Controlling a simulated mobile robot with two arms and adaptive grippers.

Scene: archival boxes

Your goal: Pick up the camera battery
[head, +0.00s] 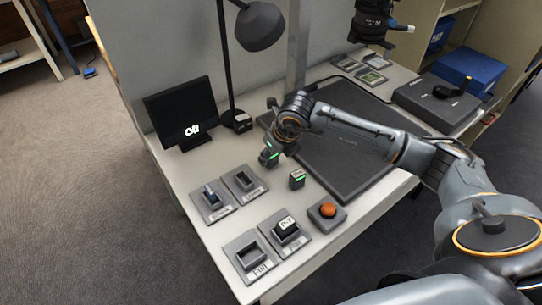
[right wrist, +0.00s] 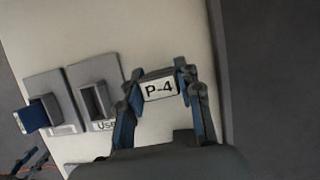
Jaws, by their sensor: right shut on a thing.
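My right gripper (head: 269,154) is above the table near its middle. It is shut on a small dark battery with a green stripe. In the right wrist view the held battery (right wrist: 159,88) shows a white "P-4" label between the two fingers (right wrist: 160,90). Another dark battery with a green stripe (head: 297,179) stands on the table close to the gripper. A dark block with a white label (head: 287,227) sits in a grey front tray.
Grey trays stand at the table's left; one holds a blue-topped piece (head: 211,195), another looks empty (head: 244,180). An orange button box (head: 327,210), a black screen (head: 182,112), a lamp (head: 258,27) and a large dark mat (head: 350,165) share the table.

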